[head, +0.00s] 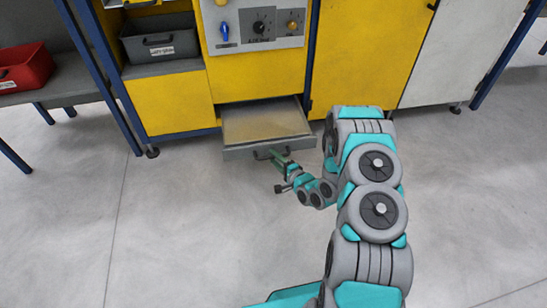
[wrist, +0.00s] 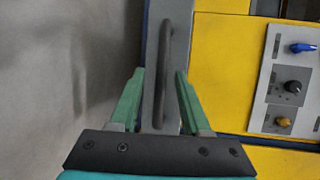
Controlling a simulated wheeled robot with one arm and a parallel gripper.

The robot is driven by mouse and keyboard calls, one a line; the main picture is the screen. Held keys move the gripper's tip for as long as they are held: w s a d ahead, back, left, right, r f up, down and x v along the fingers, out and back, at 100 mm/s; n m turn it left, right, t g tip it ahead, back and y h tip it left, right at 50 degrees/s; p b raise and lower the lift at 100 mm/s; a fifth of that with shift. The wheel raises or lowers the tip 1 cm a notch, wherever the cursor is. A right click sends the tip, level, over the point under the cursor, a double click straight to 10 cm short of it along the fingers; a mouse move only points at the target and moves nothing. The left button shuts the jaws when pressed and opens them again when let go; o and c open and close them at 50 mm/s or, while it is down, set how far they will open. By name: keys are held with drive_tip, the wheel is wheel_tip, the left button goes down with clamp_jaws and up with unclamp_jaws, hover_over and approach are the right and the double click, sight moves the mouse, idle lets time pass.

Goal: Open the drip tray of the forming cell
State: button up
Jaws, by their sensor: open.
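The drip tray (head: 258,125) is a shallow grey drawer low in the yellow forming cell (head: 255,75). It stands pulled out, with its inside showing. Its dark bar handle (head: 262,155) is on the front panel (head: 236,153). My gripper (head: 279,160) is at the handle, in front of the panel. In the wrist view the green fingers of my gripper (wrist: 159,78) are open, one on each side of the handle (wrist: 165,55), with gaps between fingers and bar. The grey tray front (wrist: 152,45) lies behind it.
A control panel with knobs (head: 262,24) is above the tray. A dark bin (head: 160,46) sits on a shelf at the left, and a red bin (head: 24,68) on a table farther left. Blue posts and feet flank the cell. The floor (head: 170,220) in front is clear.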

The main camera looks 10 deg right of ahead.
drive_tip(key=v, duration=0.6)
drive_tip(key=shift+s, duration=0.2)
drive_tip(key=shift+d+r, duration=0.1)
